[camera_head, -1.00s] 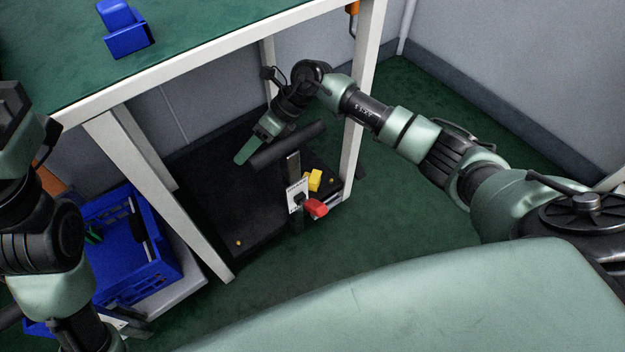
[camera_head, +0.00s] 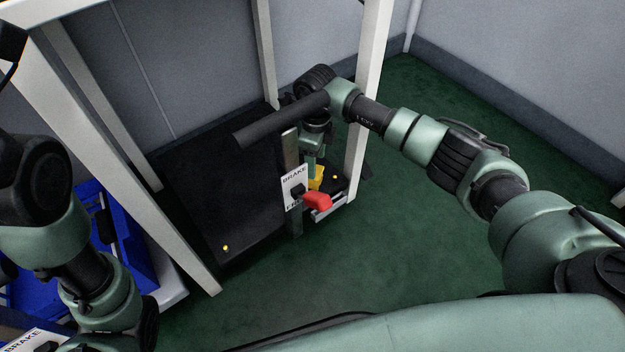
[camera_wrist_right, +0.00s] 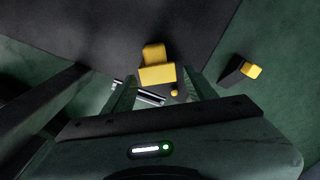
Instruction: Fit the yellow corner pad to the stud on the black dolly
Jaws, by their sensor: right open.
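The black dolly (camera_head: 215,195) stands on the floor under the white-legged table. The yellow corner pad (camera_head: 316,178) lies near the dolly's right end, behind the red lever; in the right wrist view the pad (camera_wrist_right: 156,72) is an L-shaped yellow block. A small yellow stud (camera_wrist_right: 175,93) shows beside it, just below and to its right. My right gripper (camera_head: 314,158) points down over the pad. In its wrist view, the open fingers (camera_wrist_right: 160,90) stand on either side of the pad's near end; contact cannot be told. My left arm shows at the left, its fingers out of view.
The dolly's dark handle bar (camera_head: 280,120), a BRAKE plate (camera_head: 294,187) and a red lever (camera_head: 317,201) stand close to my right gripper. A white table leg (camera_head: 366,110) is just right. A blue crate (camera_head: 130,235) stands left.

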